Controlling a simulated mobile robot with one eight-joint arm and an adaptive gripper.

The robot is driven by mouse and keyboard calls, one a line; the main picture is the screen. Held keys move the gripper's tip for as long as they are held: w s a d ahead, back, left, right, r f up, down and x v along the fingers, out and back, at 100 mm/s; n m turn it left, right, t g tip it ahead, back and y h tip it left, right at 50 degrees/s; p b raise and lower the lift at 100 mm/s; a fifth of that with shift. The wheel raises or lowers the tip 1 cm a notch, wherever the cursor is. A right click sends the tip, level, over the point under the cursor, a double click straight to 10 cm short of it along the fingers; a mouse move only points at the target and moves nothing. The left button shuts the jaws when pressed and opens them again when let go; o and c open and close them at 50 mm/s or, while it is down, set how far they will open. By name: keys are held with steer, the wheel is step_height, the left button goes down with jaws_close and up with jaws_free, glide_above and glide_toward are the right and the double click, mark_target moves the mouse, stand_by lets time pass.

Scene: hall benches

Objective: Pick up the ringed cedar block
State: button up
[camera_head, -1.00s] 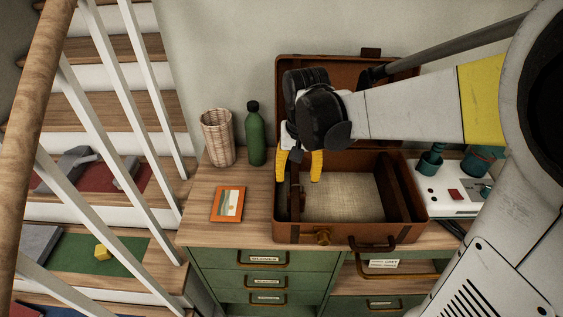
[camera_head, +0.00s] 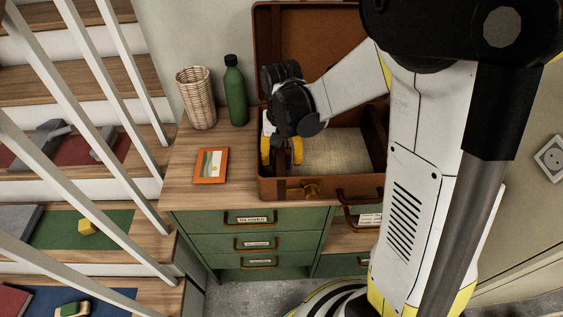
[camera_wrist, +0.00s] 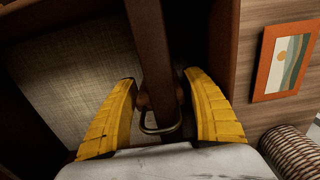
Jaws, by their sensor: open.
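My gripper (camera_head: 282,160) is open, its yellow fingers pointing down at the left part of an open brown suitcase (camera_head: 285,189). In the wrist view, the fingers of my gripper (camera_wrist: 163,115) stand on either side of a dark brown wooden strip. A metal ring (camera_wrist: 161,130) and a small reddish-brown piece (camera_wrist: 142,101) show between them, by the strip's near end. This piece may be the ringed cedar block, but it is mostly hidden and I cannot tell for sure. Nothing is visibly gripped. The head view does not show the block.
The suitcase lies on a green drawer cabinet (camera_head: 250,244), its lid (camera_head: 300,50) raised behind my arm. Left of it are an orange-framed picture (camera_head: 211,166), a green bottle (camera_head: 235,92) and a wicker basket (camera_head: 196,98). A white-railed staircase (camera_head: 80,68) rises at the left.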

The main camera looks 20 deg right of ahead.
mark_target(281, 149)
steer(key=shift+f, duration=0.2)
steer(key=shift+c, duration=0.5)
steer(key=c, duration=0.7)
steer(key=shift+r, duration=0.1)
steer(key=shift+r, duration=0.2)
step_height(281, 149, up, 4)
steer(key=shift+f+p, duration=0.1)
steer(key=shift+p, duration=1.15)
steer(key=s+d+r+p, duration=0.4)
steer(key=s+d+r, duration=0.2)
steer(key=d, duration=0.3)
steer(key=shift+s+d+r, duration=0.3)
steer(key=shift+s, duration=0.05)
